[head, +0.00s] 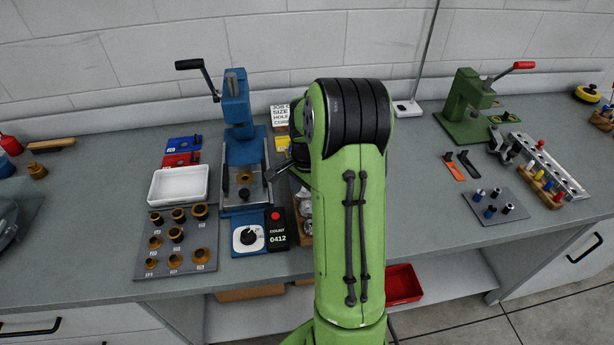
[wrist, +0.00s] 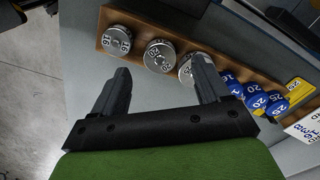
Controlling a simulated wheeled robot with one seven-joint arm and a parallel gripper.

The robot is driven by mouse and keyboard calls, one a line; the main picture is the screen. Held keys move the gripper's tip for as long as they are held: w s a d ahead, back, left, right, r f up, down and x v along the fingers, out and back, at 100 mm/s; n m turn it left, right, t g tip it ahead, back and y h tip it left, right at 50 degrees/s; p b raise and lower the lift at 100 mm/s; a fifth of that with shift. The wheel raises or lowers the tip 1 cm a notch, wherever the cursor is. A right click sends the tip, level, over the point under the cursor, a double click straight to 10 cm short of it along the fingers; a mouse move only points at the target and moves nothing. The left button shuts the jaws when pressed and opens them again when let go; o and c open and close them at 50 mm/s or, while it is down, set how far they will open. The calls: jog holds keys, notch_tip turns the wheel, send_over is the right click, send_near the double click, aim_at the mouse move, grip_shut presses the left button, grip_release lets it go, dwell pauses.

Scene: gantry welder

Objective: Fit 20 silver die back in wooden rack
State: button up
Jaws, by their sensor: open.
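In the wrist view, the wooden rack (wrist: 140,31) runs diagonally across the top. It holds three silver dies in its left part: an end die (wrist: 117,39), a middle die (wrist: 160,55) and a third die (wrist: 187,69), partly hidden by the right finger. In the head view, my arm hides my gripper and most of the rack (head: 304,237); some silver dies (head: 305,208) show.
Left of the rack are a counter box (head: 278,238), a blue hand press (head: 240,130) and a plate of brass dies (head: 150,262). A white tray (head: 179,186) stands behind the plate. A green press (head: 470,105) is at right. The bench right of my arm has free room.

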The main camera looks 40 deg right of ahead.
notch_tip(320, 180, up, 14)
jog(key=p, duration=0.3)
jog(key=shift+r, duration=0.2)
jog(key=shift+a, duration=0.1)
jog(key=s+a+r+n+t, duration=0.1)
jog(key=s+a+r+n, duration=0.15)
jog(key=a, duration=0.25)
jog(key=s+a+r+n+t+h, duration=0.1)
jog(key=a+r+n, duration=0.1)
jog(key=a+n, duration=0.25)
jog(key=s+a+r+n+t, duration=0.1)
jog(key=s+a+r+n, duration=0.15)
jog(key=a, duration=0.35)
jog(key=s+a+f+n+t+y, duration=0.1)
jog(key=s+a+n+t, duration=0.1)
jog(key=s+a+n, duration=0.5)
jog(key=s+n, duration=0.1)
jog(key=s, duration=0.1)
jog(key=shift+s+a+f+n+t, duration=0.25)
jog(key=shift+s+n+t, duration=0.05)
jog(key=shift+n, duration=0.05)
jog(key=shift+d, duration=0.1)
